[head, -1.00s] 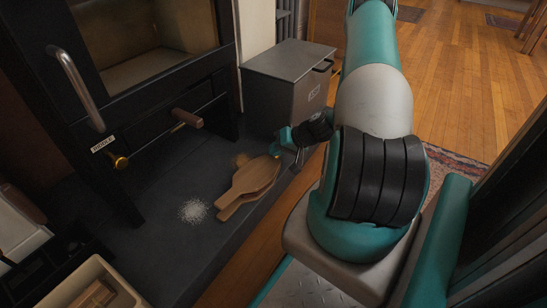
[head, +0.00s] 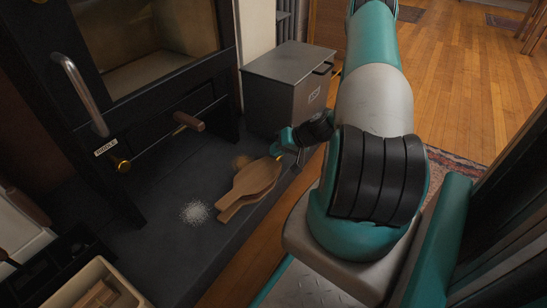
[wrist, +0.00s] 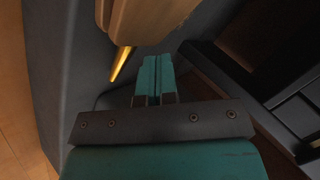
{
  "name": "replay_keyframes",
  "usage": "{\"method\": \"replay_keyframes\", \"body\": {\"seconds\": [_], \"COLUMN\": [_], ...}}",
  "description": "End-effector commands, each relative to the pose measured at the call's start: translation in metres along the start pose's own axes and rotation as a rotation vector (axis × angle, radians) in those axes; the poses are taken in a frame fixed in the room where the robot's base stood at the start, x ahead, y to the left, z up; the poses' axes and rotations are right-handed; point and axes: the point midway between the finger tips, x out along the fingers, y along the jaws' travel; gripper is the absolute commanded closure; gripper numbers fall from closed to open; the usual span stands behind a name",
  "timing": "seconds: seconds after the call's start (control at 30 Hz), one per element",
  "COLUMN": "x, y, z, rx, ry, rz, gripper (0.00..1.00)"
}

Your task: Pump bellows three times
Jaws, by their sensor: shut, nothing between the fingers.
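The wooden bellows (head: 252,180) lie on the dark hearth, with their paddle-shaped boards and handles pointing to the lower left in the head view. My gripper (head: 279,148) is at their far right end, close beside the brass nozzle. In the wrist view, the bellows' wooden end (wrist: 150,20) and brass nozzle (wrist: 121,64) show above and left of the fingers. My gripper (wrist: 155,66) is shut there, with its teal fingers together and nothing between them. I cannot tell whether the fingers touch the bellows.
A black stove (head: 150,110) with a metal handle and a wooden-ended lever stands behind at left. A grey lidded box (head: 285,85) stands behind my gripper. Pale powder (head: 195,212) lies left of the bellows. A cream crate (head: 70,290) is at lower left.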

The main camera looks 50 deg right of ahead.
Motion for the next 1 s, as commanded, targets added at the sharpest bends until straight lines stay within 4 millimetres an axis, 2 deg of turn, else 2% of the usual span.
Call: {"method": "replay_keyframes", "body": {"seconds": [0.27, 0.73, 1.0], "x": [-0.003, -0.035, -0.036], "y": [-0.003, -0.027, -0.027], "z": [-0.003, -0.026, -0.027], "rx": [-0.001, -0.003, -0.002], "ry": [0.002, 0.003, 0.003], "rz": [-0.001, -0.002, -0.002], "gripper": [1.0, 1.0, 1.0]}}
